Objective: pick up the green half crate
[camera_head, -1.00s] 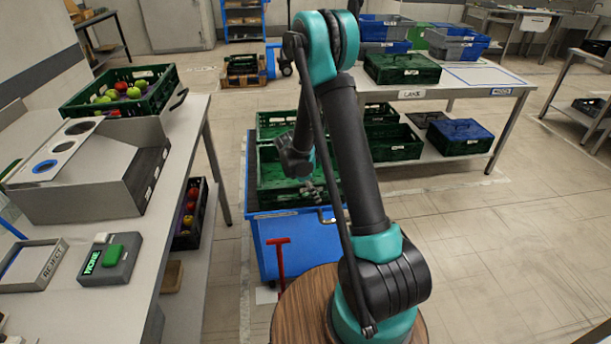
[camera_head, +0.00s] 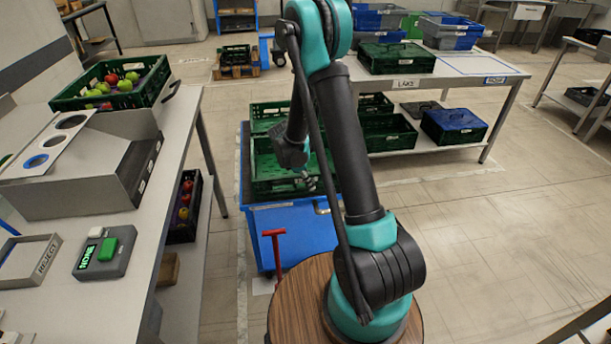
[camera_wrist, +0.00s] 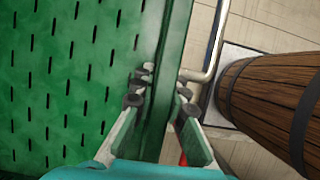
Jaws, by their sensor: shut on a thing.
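A green half crate (camera_head: 268,188) sits at the near end of the blue cart (camera_head: 300,238) in the head view, with its open top up. My gripper (camera_head: 309,180) is at its near right side, partly hidden by my arm. In the wrist view my gripper (camera_wrist: 162,98) has one finger on each side of the crate's green wall (camera_wrist: 172,70) and is shut on it. The slotted crate floor fills the left of that view. I cannot tell whether the crate is clear of the cart.
Another green crate (camera_head: 270,112) is behind it. A steel bench (camera_head: 185,190) with a fruit crate (camera_head: 112,84) stands left. A table with green and blue crates (camera_head: 398,57) is at the back right. The floor at right is clear.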

